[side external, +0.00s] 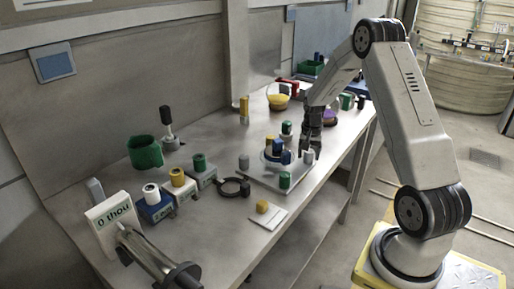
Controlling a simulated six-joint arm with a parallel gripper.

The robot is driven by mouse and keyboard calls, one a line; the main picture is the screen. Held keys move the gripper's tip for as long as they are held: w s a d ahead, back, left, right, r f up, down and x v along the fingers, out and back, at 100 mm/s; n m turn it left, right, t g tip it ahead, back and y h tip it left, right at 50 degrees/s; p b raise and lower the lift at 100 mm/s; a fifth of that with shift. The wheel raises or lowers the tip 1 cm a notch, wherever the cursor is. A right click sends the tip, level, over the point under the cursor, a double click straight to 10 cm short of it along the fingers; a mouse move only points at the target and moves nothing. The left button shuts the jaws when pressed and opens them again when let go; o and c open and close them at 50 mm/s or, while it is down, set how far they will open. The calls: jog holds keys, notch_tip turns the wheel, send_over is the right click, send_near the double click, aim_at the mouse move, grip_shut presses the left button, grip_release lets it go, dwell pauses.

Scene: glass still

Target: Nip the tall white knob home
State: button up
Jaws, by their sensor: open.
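My gripper (312,146) points down over the right back part of a pale flat plate (262,176) on the bench. It is small and dark here, and the gap between its fingers is hard to make out. A white knob (308,157) stands on the plate just below or beside the fingertips; I cannot tell whether they touch it. Other knobs stand around it: a blue one (286,158), a green one (285,180) and a grey one (244,162). A clear glass part sits among them and partly hides what is behind.
A dark ring (232,187) lies left of the plate. A yellow bowl (278,101) and a yellow post (244,109) stand behind.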

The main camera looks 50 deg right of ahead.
jog(key=m, duration=0.5)
jog(key=shift+m, duration=0.3)
jog(key=shift+c, duration=0.2)
dwell(0.3)
grip_shut()
